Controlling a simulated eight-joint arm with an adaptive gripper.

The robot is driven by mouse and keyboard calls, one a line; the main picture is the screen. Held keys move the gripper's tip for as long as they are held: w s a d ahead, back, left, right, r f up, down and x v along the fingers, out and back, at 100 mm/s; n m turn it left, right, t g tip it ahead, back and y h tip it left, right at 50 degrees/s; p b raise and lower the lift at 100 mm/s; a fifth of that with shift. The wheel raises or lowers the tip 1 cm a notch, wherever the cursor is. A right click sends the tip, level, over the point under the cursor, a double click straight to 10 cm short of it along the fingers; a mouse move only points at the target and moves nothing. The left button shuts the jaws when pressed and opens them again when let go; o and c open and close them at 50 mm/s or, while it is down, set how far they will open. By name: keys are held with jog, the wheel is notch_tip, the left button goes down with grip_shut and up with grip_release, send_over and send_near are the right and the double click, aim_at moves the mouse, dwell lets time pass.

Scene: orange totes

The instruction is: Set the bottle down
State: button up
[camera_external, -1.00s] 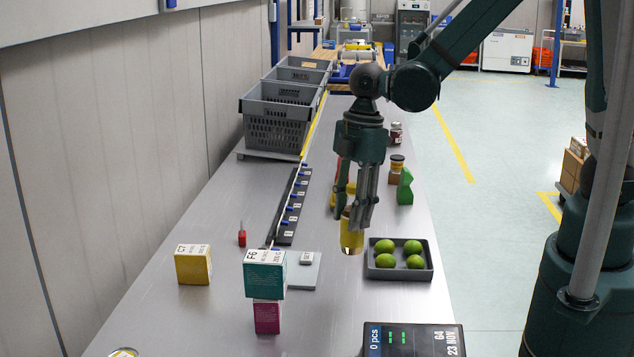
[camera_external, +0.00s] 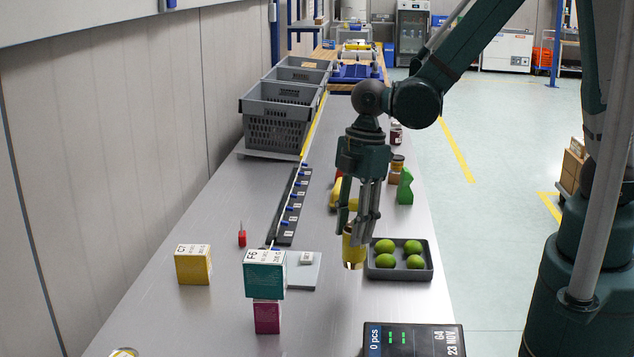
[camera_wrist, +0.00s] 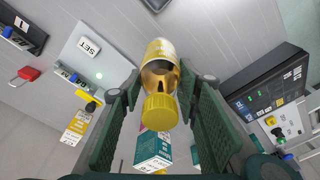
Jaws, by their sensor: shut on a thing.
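The bottle (camera_external: 354,250) is yellow and sits between the fingers of my gripper (camera_external: 358,228), which is shut on it. In the external view its lower part shows below the fingertips, just left of the grey tray of green fruit; whether its base touches the table I cannot tell. In the wrist view the bottle (camera_wrist: 160,85) shows its yellow cap towards the camera, with a finger of my gripper (camera_wrist: 160,100) on each side.
The grey tray (camera_external: 400,274) with several green fruits is close on the right. A teal box (camera_external: 265,275) stands on a magenta box (camera_external: 267,317) to the left, near a yellow box (camera_external: 193,265). A display (camera_external: 412,341) is at the front.

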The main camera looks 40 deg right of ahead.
aim_at(351, 251)
jog(key=shift+f, duration=1.3)
jog(key=shift+f, duration=2.05)
jog(key=shift+f+b, duration=0.15)
jog(key=shift+b, duration=0.15)
jog(key=o, duration=1.1)
jog(key=shift+r, duration=0.3)
jog(key=shift+d+r+p, duration=0.15)
jog(key=shift+d+r, duration=0.15)
jog(key=shift+r, duration=1.65)
jog(key=shift+d+r+p, duration=0.2)
jog(key=shift+d+r, duration=0.1)
jog(key=shift+r, duration=1.6)
jog(key=shift+d+r+p, duration=0.15)
jog(key=shift+d+r, duration=0.15)
jog(key=shift+r, duration=1.65)
